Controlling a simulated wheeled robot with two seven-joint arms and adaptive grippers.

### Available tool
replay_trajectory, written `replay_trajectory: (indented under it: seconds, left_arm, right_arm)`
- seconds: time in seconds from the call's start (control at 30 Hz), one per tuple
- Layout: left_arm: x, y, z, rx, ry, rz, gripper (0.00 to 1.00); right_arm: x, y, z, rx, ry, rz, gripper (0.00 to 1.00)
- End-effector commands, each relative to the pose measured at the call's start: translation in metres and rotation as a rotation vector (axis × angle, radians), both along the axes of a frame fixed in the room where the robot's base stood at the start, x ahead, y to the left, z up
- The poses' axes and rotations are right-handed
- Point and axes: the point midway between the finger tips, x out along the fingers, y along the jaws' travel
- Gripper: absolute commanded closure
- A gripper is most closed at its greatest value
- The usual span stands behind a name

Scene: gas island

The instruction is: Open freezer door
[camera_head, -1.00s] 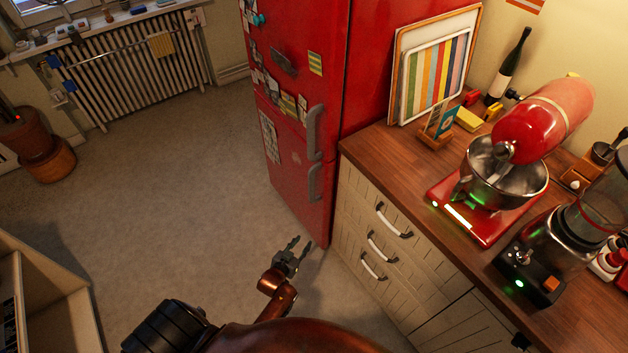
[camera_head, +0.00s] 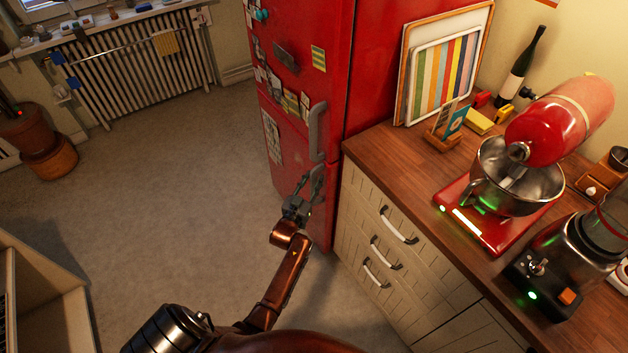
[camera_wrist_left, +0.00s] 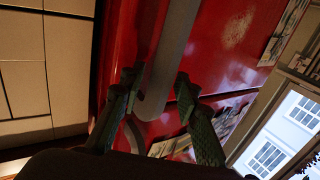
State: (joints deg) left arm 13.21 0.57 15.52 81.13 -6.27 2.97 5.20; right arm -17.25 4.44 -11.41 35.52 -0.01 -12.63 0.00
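The tall red fridge-freezer (camera_head: 305,60) stands in the middle of the head view with its doors closed. The upper door has a grey upright handle (camera_head: 316,132). A second handle below it is largely hidden behind my left gripper (camera_head: 311,181). In the left wrist view, the open fingers of this gripper (camera_wrist_left: 157,80) are on either side of a grey handle bar (camera_wrist_left: 172,45), near one end of it. I cannot tell whether they touch it. The end of the other handle (camera_wrist_left: 134,136) shows just below. My right gripper is not in view.
A cabinet (camera_head: 362,235) with handled drawers and a wooden counter (camera_head: 385,155) adjoins the fridge on the right. A red stand mixer (camera_head: 545,135) and a blender (camera_head: 560,255) stand on the counter. The floor (camera_head: 185,180) left of the fridge is clear.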

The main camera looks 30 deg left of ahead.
Motion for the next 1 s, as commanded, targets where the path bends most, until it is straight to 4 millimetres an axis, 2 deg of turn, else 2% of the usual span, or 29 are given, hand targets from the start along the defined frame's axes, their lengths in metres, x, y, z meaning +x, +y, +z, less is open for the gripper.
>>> replay_trajectory:
  seconds: [0.3,0.73,1.0]
  left_arm:
    - [0.0034,0.0010,0.0004,0.000,0.000,0.000,0.70]
    - [0.0033,0.0009,0.0002,0.000,0.000,0.000,0.99]
    - [0.0032,0.0009,0.0001,0.000,0.001,0.000,1.00]
  right_arm:
    - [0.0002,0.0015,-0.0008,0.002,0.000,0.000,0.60]
    - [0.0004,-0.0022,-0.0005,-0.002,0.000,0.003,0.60]
    - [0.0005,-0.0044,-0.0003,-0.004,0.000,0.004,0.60]
